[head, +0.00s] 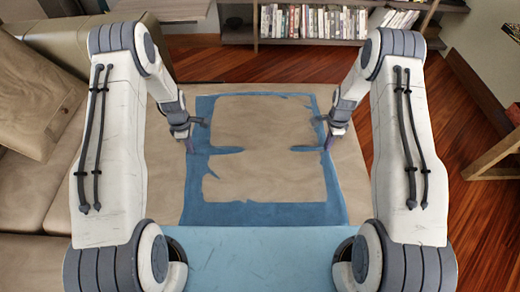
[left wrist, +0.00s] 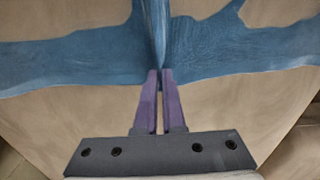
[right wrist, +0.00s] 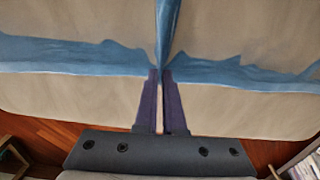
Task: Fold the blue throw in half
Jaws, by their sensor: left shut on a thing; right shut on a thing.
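The blue throw (head: 270,214) lies spread over a broad beige surface (head: 340,180). Large beige patches show inside its blue border, and I cannot tell whether they are the surface showing through. My left gripper (head: 190,147) is shut on the throw's left side, about halfway along. In the left wrist view the throw (left wrist: 220,50) rises in a pinched fold between the purple fingers. My right gripper (head: 328,147) is shut on the right side, level with the left one. In the right wrist view the throw (right wrist: 60,55) is pinched into a similar fold.
A beige sofa (head: 30,180) stands close on the left. A low shelf with books (head: 315,22) is at the back. Dark red wood floor (head: 485,225) lies open on the right, with a wooden piece of furniture (head: 495,155) at the right edge.

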